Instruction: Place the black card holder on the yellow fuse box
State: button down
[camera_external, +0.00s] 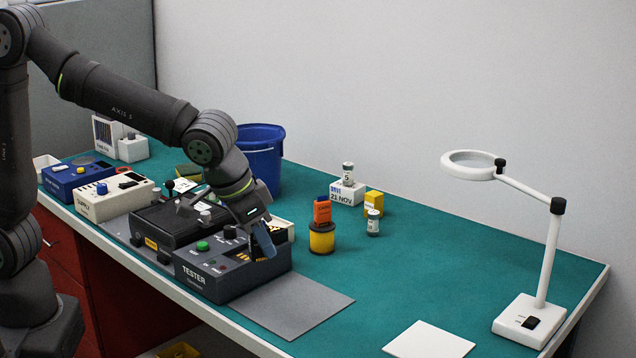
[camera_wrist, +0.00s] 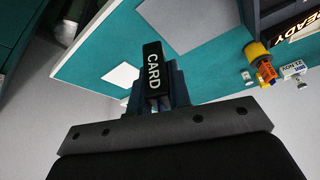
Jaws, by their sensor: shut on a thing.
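The black card holder (camera_wrist: 154,68), marked CARD, is between the fingers of my gripper (camera_wrist: 158,95) in the wrist view. My gripper is shut on it. In the external view my gripper (camera_external: 264,240) points down at the right end of the grey tester, and the card holder cannot be made out there. A small yellow box (camera_external: 374,198), which looks like the fuse box, stands on the teal mat to the right and farther back, apart from my gripper. Its label is too small to read.
A yellow spool with an orange piece on top (camera_external: 321,238) stands between my gripper and the yellow box. A vial (camera_external: 373,223) stands just in front of that box. A white date block (camera_external: 346,192) is behind. The tester (camera_external: 215,277) is below my gripper. A magnifier lamp (camera_external: 545,250) stands right.

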notch_tip(320, 180, down, 5)
send_over(300, 308)
jog(key=a, duration=0.1)
jog(key=f, duration=0.7)
jog(key=shift+s+a, duration=0.2)
jog(key=shift+s, duration=0.05)
jog(key=shift+f, duration=2)
jog(key=shift+f, duration=0.1)
jog(key=c, duration=1.3)
grip_release()
jog(key=shift+c, duration=0.2)
jog(key=v, duration=1.1)
jog(key=shift+o, duration=0.5)
jog(key=shift+s+a+r, duration=0.15)
jog(key=shift+a+r, duration=0.15)
jog(key=shift+r, duration=0.25)
